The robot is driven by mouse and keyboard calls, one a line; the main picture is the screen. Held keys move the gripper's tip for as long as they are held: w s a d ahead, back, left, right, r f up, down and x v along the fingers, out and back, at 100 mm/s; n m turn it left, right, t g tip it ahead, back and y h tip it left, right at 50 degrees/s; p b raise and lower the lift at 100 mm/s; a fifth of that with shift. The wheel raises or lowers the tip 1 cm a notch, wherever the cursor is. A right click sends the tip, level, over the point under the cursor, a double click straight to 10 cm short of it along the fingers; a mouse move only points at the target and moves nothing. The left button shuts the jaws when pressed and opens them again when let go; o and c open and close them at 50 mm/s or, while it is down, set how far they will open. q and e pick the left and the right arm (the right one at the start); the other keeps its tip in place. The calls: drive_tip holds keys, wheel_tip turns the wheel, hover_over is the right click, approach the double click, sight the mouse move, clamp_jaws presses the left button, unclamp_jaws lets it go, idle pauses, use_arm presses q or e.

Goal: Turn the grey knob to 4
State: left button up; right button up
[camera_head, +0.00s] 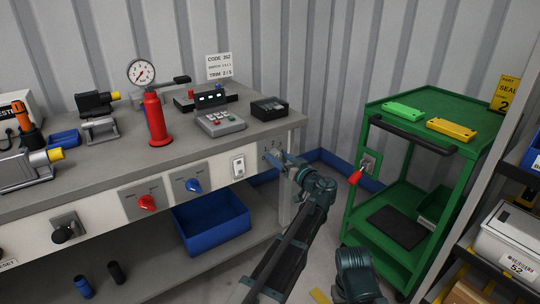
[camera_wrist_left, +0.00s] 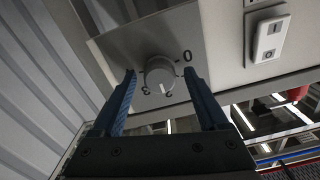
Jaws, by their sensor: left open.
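The grey knob (camera_wrist_left: 160,75) is round and sits on a light panel plate, with a pale mark on its lower edge. My left gripper (camera_wrist_left: 159,72) is open, with one finger on each side of the knob and visible gaps between. In the head view my left gripper (camera_head: 281,161) is at the right end of the bench front and hides most of the knob and its plate (camera_head: 267,149). My right gripper is not in view.
A white rocker switch (camera_head: 238,167) sits just left of the plate; it also shows in the wrist view (camera_wrist_left: 267,38). Blue (camera_head: 193,185) and red (camera_head: 147,202) knobs are farther left. A green cart (camera_head: 375,185) with a red-handled lever (camera_head: 356,177) stands to the right.

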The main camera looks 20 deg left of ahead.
use_arm(q)
drive_tip(key=shift+w+a, duration=0.1)
drive_tip(key=shift+a, duration=0.05)
clamp_jaws()
idle(0.4)
drive_tip(key=shift+m, duration=0.3)
drive_tip(key=m, duration=1.4)
drive_tip(key=shift+f+m, duration=0.1)
drive_tip(key=shift+m, duration=2.5)
